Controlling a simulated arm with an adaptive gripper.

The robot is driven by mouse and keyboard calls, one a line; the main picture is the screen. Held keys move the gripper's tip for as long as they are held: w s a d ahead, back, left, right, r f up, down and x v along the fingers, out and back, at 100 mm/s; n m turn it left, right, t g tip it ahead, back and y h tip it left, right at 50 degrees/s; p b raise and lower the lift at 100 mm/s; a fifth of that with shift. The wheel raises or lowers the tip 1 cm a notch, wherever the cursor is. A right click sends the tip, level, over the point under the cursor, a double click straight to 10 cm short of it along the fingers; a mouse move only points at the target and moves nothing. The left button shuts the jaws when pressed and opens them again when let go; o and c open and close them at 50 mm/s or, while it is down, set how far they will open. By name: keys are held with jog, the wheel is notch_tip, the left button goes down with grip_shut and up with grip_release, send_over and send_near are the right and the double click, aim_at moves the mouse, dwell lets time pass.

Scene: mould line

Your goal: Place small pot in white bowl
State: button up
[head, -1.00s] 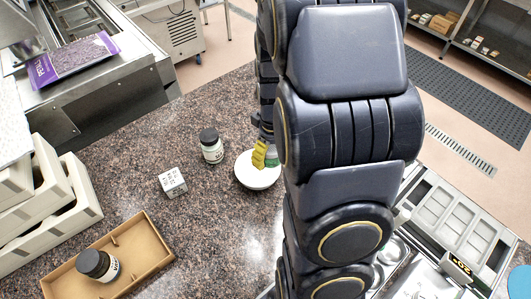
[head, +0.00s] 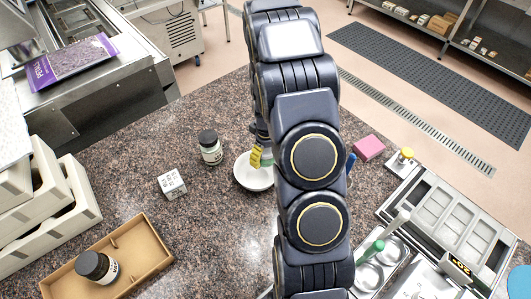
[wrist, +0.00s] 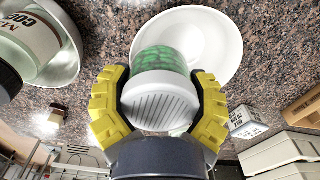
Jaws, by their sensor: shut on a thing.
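The small pot (wrist: 166,62), with green contents and a ribbed white lid, is between the yellow fingers of my gripper (wrist: 160,80) in the wrist view. My gripper is shut on it. The white bowl (wrist: 222,42) lies behind the pot there. In the head view, the white bowl (head: 246,180) stands on the speckled counter, and my gripper (head: 261,158) is at its far right part. The pot shows there only as a bit of green, mostly hidden by the fingers and arm. I cannot tell whether the pot touches the bowl.
A black-lidded jar (head: 211,149) stands just left of the bowl. A white printed cube (head: 172,185) is nearer. A cardboard tray (head: 146,238) holds a dark jar (head: 97,266). A pink block (head: 369,148) and metal pans (head: 368,276) lie right of my arm. Stacked crates stand at left.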

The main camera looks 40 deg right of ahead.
jog(key=shift+f, duration=0.35)
jog(key=shift+f, duration=0.2)
jog(key=o, duration=1.2)
jog(key=shift+r, duration=0.1)
